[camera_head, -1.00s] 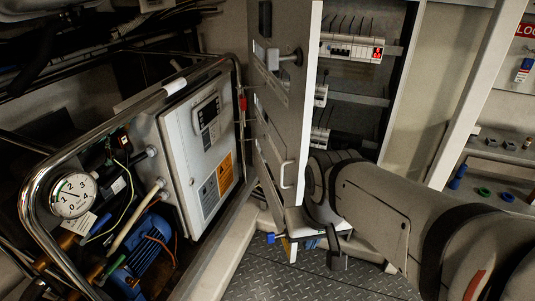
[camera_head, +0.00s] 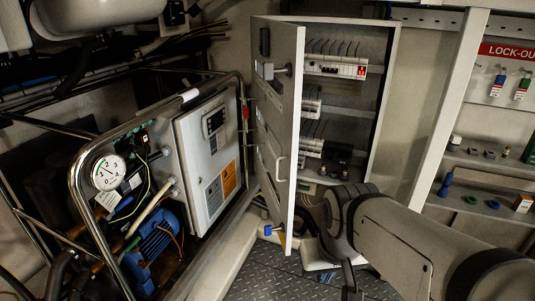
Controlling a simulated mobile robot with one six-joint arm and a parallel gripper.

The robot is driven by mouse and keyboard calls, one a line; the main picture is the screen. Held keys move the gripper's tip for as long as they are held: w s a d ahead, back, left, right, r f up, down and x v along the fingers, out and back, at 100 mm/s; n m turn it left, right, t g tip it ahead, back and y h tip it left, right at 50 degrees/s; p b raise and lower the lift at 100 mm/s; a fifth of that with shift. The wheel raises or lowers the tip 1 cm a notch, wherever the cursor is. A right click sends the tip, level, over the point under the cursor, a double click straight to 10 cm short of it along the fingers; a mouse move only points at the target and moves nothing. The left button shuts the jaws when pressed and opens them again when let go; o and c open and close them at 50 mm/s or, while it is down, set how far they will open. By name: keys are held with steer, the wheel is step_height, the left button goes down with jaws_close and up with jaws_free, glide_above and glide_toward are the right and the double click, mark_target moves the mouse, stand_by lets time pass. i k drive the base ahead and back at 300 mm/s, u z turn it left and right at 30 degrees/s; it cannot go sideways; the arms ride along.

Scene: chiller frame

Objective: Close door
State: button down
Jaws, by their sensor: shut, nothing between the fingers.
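The grey door (camera_head: 278,115) of the electrical cabinet (camera_head: 391,85) is hinged at the left and stands wide open, seen nearly edge-on. A pale pull handle (camera_head: 280,168) and a latch knob (camera_head: 266,70) are on the face toward the left. My arm reaches in from the lower right, with its wrist in front of the cabinet's lower part, right of the door's free edge. The dark slim part below the wrist looks like my gripper (camera_head: 351,283); it is small and partly hidden, and holds nothing that I can see. I cannot tell whether any part of my arm touches the door.
Breakers (camera_head: 336,66) sit on rails inside the cabinet. A chiller unit with a chrome tube frame (camera_head: 75,185), gauge (camera_head: 108,172) and control box (camera_head: 208,150) stands close left of the door. A lock-out board (camera_head: 505,75) and shelves are at right. Chequer-plate floor (camera_head: 265,275) shows below.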

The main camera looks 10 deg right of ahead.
mark_target(283, 43)
steer(key=z, duration=0.2)
steer(key=i, duration=0.95)
steer(key=u, duration=0.45)
